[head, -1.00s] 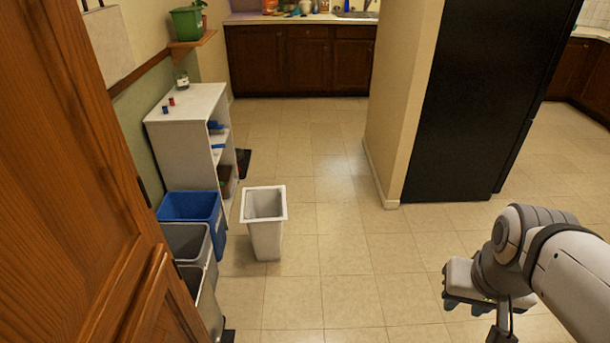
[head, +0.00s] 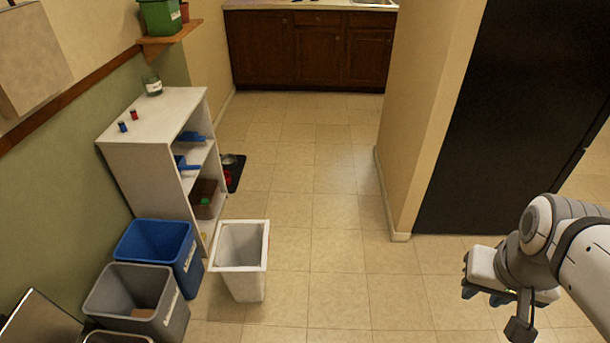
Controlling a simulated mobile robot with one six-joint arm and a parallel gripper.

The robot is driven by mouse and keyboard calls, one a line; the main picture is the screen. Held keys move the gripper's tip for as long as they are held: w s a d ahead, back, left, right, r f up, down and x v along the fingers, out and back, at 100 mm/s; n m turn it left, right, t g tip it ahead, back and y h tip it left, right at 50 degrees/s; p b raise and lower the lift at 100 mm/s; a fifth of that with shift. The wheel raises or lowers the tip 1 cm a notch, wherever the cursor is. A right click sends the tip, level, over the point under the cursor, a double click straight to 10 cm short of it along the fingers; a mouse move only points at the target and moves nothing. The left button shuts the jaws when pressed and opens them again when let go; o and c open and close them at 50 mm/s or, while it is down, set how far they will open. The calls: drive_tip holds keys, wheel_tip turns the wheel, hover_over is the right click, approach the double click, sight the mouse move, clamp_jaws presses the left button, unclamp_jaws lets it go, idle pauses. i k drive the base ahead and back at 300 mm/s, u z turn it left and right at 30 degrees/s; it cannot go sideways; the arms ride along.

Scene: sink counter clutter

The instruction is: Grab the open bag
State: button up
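I cannot make out an open bag for certain in the head view. My gripper (head: 484,294) is at the right, held above the tiled floor at the end of my arm. Its fingers are partly hidden by its own body, so I cannot tell whether it is open or shut. Nothing is visibly held in it.
At the left are a white bin (head: 239,267), a blue bin (head: 187,261) and a grey bin (head: 168,318), beside a white shelf (head: 140,165). A black fridge (head: 510,120) stands right, beyond a wall corner (head: 400,236). The middle floor is clear.

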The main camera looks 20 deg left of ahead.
sight(241, 259)
drive_tip(key=z, duration=0.05)
drive_tip(key=i, duration=2)
drive_tip(key=u, duration=3.1)
drive_tip(key=i, duration=1)
drive_tip(key=z, duration=0.05)
